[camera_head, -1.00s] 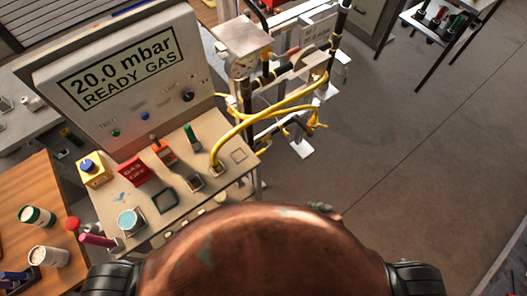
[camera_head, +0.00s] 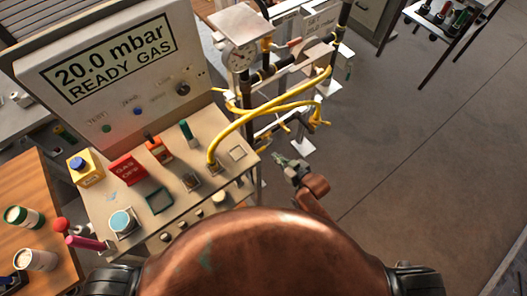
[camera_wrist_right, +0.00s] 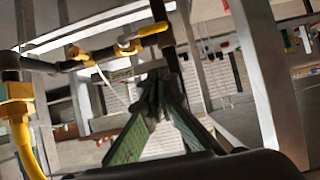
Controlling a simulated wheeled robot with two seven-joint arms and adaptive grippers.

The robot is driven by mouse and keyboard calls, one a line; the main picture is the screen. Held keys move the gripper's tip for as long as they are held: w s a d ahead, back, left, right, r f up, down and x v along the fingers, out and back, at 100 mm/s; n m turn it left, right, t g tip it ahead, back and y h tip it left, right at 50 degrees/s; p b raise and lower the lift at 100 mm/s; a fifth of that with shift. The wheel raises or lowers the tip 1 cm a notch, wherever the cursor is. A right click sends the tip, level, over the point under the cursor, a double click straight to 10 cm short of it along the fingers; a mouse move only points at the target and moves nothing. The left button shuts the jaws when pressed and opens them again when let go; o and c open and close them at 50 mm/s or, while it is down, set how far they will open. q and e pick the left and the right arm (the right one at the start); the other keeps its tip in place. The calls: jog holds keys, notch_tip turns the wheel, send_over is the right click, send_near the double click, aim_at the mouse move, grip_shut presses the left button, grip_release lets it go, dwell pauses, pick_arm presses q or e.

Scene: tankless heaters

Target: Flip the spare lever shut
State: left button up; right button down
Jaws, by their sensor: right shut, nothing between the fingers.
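My right gripper (camera_head: 279,158) is shut and empty, reaching forward beside the right edge of the control bench. In the right wrist view its green fingers (camera_wrist_right: 165,92) meet in front of the pipework. A valve with a yellow lever (camera_wrist_right: 150,30) shows ahead of and above the fingertips there, apart from them. A small tag (camera_wrist_right: 118,75), too small to read surely, hangs near it. In the head view, yellow fittings (camera_head: 314,121) sit on the pipe frame beyond the gripper. I cannot tell which lever is the spare one. My left gripper is out of view.
The sloped bench (camera_head: 222,130) carries a red GAS OFF block (camera_head: 126,170), a green upright piece (camera_head: 187,130) and a yellow hose (camera_head: 240,122). Another pipe joint with yellow parts (camera_wrist_right: 17,100) is at the wrist view's left. Open floor (camera_head: 400,170) lies right.

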aim_at(264, 147)
jog(key=s+d+f+b+x, duration=0.1)
jog(key=b+x, duration=0.3)
jog(key=x, duration=0.8)
jog(key=shift+w+a+f, duration=0.2)
jog(key=shift+a+f, duration=0.1)
jog(key=shift+f, duration=0.65)
